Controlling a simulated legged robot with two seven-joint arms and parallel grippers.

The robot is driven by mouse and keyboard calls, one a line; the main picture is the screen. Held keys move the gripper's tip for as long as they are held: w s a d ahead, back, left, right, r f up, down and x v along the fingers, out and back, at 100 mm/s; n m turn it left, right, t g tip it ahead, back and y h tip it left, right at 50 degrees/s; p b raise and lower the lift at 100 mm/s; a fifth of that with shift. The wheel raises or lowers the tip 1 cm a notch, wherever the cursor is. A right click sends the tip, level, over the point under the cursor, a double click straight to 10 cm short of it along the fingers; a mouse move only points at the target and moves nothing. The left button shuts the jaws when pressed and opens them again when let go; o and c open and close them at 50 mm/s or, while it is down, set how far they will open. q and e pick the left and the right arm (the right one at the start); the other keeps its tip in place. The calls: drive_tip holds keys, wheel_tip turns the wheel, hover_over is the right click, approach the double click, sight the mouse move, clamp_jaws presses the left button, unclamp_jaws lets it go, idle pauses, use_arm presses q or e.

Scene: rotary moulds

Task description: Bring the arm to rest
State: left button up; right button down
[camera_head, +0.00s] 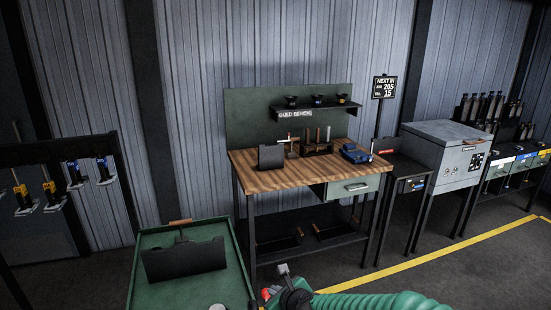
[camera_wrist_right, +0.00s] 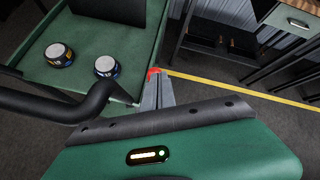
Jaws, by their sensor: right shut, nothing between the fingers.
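My right gripper (camera_head: 284,270) is at the bottom centre of the head view, at the end of my green ribbed arm. It is shut and empty, just right of the green cart (camera_head: 148,240). In the right wrist view its grey fingers (camera_wrist_right: 153,88) point away from the camera, with a red spot near the tips. They appear beside the cart's edge, but I cannot tell the exact gap. My left gripper is not in view.
The cart carries a dark upright plate (camera_head: 185,260) and two round tins (camera_wrist_right: 107,67). A wooden-topped workbench (camera_head: 265,178) stands ahead with a blue device (camera_head: 355,153) on it. A grey cabinet (camera_head: 447,147) stands to the right.

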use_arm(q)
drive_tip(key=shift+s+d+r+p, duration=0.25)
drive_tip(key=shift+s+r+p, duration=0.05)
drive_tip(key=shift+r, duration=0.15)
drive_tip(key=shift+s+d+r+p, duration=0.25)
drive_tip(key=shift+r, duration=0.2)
use_arm(e)
drive_tip(key=s+d+f+n+g+h, duration=0.1)
drive_tip(key=s+d+n+g, duration=0.1)
drive_tip(key=s+d+n, duration=0.5)
drive_tip(key=s+d+f+n+g+h, duration=0.1)
drive_tip(key=s+d+f+n+g, duration=0.1)
drive_tip(key=s+d+n, duration=0.5)
drive_tip(key=s+d+f+n+g+h, duration=0.2)
drive_tip(key=s+d+n, duration=0.5)
drive_tip(key=s+n, duration=0.5)
drive_tip(key=s, duration=0.4)
drive_tip(key=shift+s+n+g, duration=0.4)
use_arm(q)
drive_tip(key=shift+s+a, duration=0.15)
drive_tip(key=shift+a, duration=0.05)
use_arm(e)
drive_tip(key=shift+s+a, duration=0.1)
drive_tip(key=shift+a, duration=0.1)
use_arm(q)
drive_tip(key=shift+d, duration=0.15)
use_arm(e)
drive_tip(key=shift+d, duration=0.15)
